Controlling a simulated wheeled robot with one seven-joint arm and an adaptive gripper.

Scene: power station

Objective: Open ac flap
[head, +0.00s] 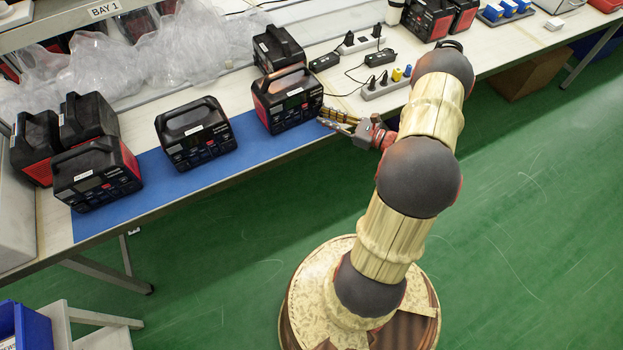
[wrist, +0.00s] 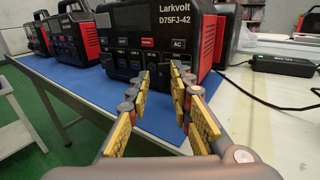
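A black and red power station (head: 290,108) with a top handle stands on the blue mat's right end in the head view. In the wrist view the power station (wrist: 205,22) shows its front, printed "Larkvolt D75FJ-42". Its AC label (wrist: 179,44) sits right of centre, above my fingers. The panel below that label is partly hidden by the fingers, and I cannot make out whether a flap there is open or shut. My gripper (wrist: 163,76) is open and empty, its yellow-padded fingers pointing at the front. In the head view my gripper (head: 338,121) is at the station's lower right.
More power stations (head: 195,132) stand to the left on the blue mat (head: 158,168). Power strips (head: 384,88), adapters and cables lie to the right and behind. Plastic wrap (head: 150,60) lies at the back left. The green floor before the bench is open.

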